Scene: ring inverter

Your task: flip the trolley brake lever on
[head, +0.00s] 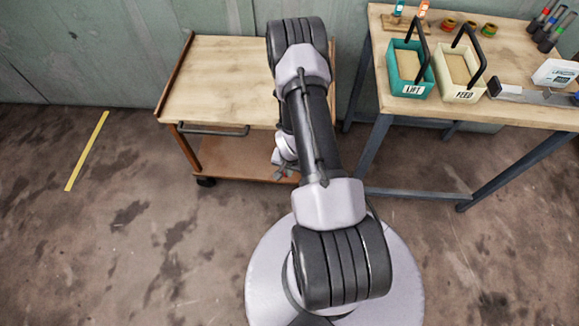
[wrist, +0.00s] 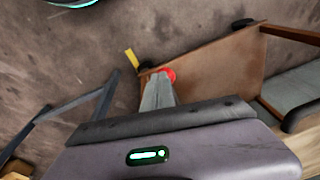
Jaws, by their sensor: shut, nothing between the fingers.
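The trolley (head: 215,75) stands against the wall in the head view, with a wooden top and a brown lower shelf. In the wrist view its lower shelf (wrist: 222,62) shows. A red round part (wrist: 171,75) sits at the shelf's edge, probably the brake lever's knob; the rest of it is hidden behind my fingers. A small yellow piece (wrist: 131,58) is beside that corner; I cannot tell what it belongs to. My gripper (wrist: 163,78) is shut and empty, its tips overlapping the red part in the picture; I cannot tell if they touch. My arm hides that trolley corner in the head view.
A workbench (head: 545,112) with blue-grey legs stands right of the trolley, bearing a teal basket (head: 406,88), a cream basket (head: 462,95) and small items. Yellow tape (head: 87,150) lies on the floor at left. The floor in front is clear.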

